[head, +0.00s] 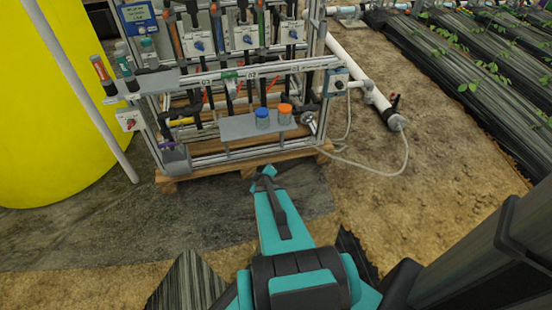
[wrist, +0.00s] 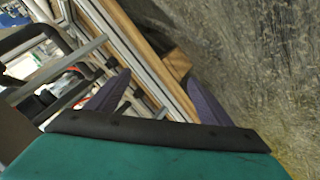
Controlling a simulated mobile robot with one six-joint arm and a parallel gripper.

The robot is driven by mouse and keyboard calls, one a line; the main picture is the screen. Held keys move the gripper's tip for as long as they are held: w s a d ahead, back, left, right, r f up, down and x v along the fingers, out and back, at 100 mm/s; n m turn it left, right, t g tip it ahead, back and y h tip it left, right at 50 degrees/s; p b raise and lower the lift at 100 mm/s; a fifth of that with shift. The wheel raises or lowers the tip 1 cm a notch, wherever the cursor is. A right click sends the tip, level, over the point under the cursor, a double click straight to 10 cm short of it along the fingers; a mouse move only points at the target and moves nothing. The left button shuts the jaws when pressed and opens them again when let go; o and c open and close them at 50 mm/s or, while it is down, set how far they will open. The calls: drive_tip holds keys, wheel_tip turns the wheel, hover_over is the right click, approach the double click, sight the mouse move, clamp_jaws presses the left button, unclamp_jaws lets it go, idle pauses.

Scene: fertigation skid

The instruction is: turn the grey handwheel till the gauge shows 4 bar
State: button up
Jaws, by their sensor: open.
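My gripper (head: 264,174) is in front of the skid's wooden base in the head view. In the wrist view its two dark fingers (wrist: 155,88) stand apart, with nothing between them but the skid frame and wood behind. A small round grey fitting (head: 310,123) sits at the right end of the skid's lower front, up and right of my gripper and apart from it. I cannot tell whether it is the handwheel or the gauge. No gauge reading can be made out in either view.
The skid's metal frame (head: 235,73) carries pipes, valves and control boxes. A grey shelf (head: 240,126) holds a blue-capped jar (head: 262,119) and an orange-capped jar (head: 285,114). A yellow tank (head: 45,110) stands left. A white pipe (head: 358,72) and hose lie right. Bare ground lies before the skid.

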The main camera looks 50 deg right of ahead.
drive_tip(key=s+a+f+m+g+y, duration=0.1)
drive_tip(key=s+a+f+g+y, duration=0.2)
drive_tip(key=a, duration=0.9)
drive_tip(key=s+a+f+g+y, duration=0.1)
drive_tip(key=s+a+f+g, duration=0.3)
drive_tip(key=a, duration=0.8)
drive_tip(key=s+a+g+y, duration=0.1)
drive_tip(key=s+a+g, duration=0.1)
drive_tip(key=s+a, duration=0.5)
drive_tip(key=s+a+g+y, duration=0.1)
drive_tip(key=s+a+g, duration=0.2)
drive_tip(key=s+a, duration=0.3)
drive_tip(key=a, duration=0.5)
drive_tip(key=shift+s+a+r+y, duration=0.15)
drive_tip(key=shift+s+r+y, duration=0.1)
drive_tip(key=shift+s+y, duration=0.1)
drive_tip(key=shift+c, duration=0.5)
